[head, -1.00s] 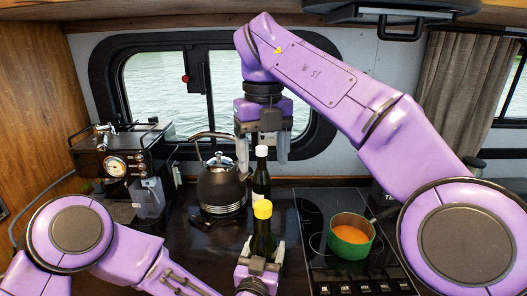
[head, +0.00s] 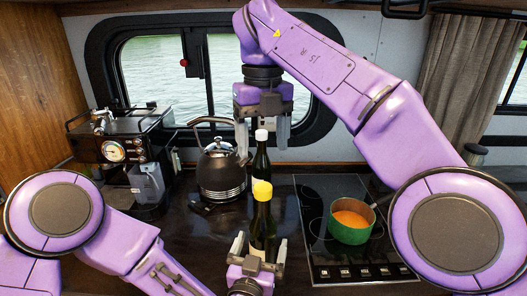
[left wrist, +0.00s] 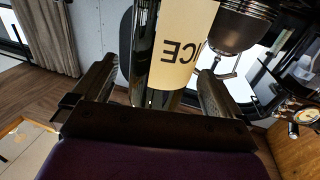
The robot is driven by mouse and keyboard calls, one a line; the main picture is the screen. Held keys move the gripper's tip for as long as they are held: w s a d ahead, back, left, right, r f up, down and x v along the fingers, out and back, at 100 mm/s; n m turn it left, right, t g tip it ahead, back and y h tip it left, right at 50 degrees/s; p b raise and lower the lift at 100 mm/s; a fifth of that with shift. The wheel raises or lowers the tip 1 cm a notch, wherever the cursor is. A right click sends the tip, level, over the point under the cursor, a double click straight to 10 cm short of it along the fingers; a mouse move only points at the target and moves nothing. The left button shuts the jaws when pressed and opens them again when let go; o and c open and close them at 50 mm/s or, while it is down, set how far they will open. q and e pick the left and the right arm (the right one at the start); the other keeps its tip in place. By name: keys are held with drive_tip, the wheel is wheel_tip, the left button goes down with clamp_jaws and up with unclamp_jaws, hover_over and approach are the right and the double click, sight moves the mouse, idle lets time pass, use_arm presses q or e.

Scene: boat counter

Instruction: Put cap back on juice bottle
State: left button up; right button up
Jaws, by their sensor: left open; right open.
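The juice bottle (head: 263,226) stands upright on the dark counter in the head view. A yellow cap (head: 262,190) sits on top of its neck. My left gripper (head: 259,252) is open low at the near side of this bottle, its fingers spread to either side. In the left wrist view the bottle's cream label (left wrist: 182,45), with the letters "ICE" showing, is between and beyond the fingers. The cap is outside that view. My right gripper (head: 262,145) is open and empty, pointing down above and behind the yellow cap, in front of the window.
A dark bottle with a white top (head: 261,137) stands behind the juice bottle. A black kettle (head: 221,176) is left of it, and a coffee machine (head: 122,150) farther left. A green pot (head: 350,232) with orange contents sits on the stove (head: 318,258) at right.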

sight(260, 251)
use_arm(q)
drive_tip(key=b+v, duration=0.1)
drive_tip(key=v, duration=0.4)
drive_tip(key=shift+s+f, duration=0.1)
use_arm(e)
wheel_tip(260, 251, down, 2)
drive_tip(key=shift+f, duration=0.1)
use_arm(q)
drive_tip(key=shift+s+a+b, duration=0.15)
drive_tip(key=shift+s+b, duration=0.15)
drive_tip(key=shift+s, duration=0.2)
